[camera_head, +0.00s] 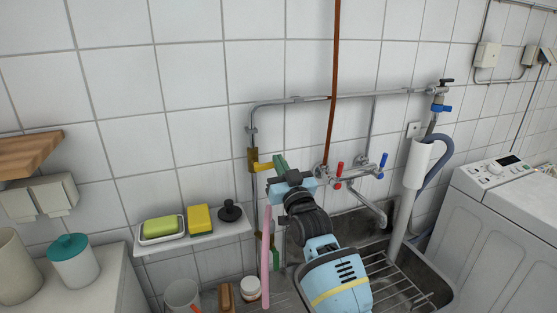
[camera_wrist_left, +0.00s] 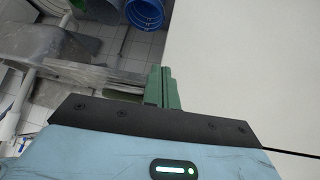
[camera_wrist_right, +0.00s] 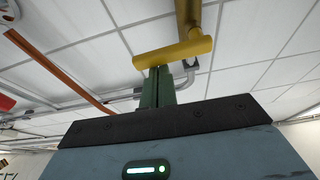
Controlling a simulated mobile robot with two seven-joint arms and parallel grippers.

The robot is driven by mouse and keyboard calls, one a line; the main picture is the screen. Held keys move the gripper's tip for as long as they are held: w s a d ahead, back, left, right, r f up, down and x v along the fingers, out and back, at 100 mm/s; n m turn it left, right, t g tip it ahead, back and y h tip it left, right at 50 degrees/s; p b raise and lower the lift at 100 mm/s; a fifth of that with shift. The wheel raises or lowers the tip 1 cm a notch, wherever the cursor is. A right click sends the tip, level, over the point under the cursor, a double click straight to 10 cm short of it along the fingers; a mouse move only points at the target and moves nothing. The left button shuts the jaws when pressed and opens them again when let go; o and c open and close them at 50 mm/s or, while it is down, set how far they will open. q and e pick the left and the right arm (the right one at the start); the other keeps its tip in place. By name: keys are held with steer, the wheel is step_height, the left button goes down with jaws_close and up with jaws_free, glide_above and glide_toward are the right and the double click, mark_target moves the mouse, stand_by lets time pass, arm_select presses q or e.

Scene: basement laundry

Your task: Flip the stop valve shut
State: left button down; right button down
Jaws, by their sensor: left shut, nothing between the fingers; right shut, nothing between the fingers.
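The stop valve (camera_head: 253,160) is a brass body on the vertical pipe at the wall, left of the taps. Its yellow lever (camera_head: 264,166) sticks out to the right, across the pipe. My right gripper (camera_head: 279,161) is shut and empty, with its green fingertips just right of the lever's end. In the right wrist view the yellow lever (camera_wrist_right: 172,53) lies crosswise right at the fingertips (camera_wrist_right: 156,84); I cannot tell whether they touch. My left gripper (camera_wrist_left: 162,82) is shut and empty, seen in the left wrist view beside a white surface.
A shelf (camera_head: 200,233) with sponges and a black plug is left below the valve. Taps with red and blue handles (camera_head: 383,160) are to the right, above the sink (camera_head: 440,285). A brown pipe (camera_head: 334,75) runs up the wall. A washing machine (camera_head: 500,220) stands far right.

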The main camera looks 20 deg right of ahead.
steer(key=shift+f, duration=0.1)
stand_by(0.3)
steer(key=v, duration=0.7)
steer(key=shift+s, duration=0.4)
steer(key=shift+f, duration=0.2)
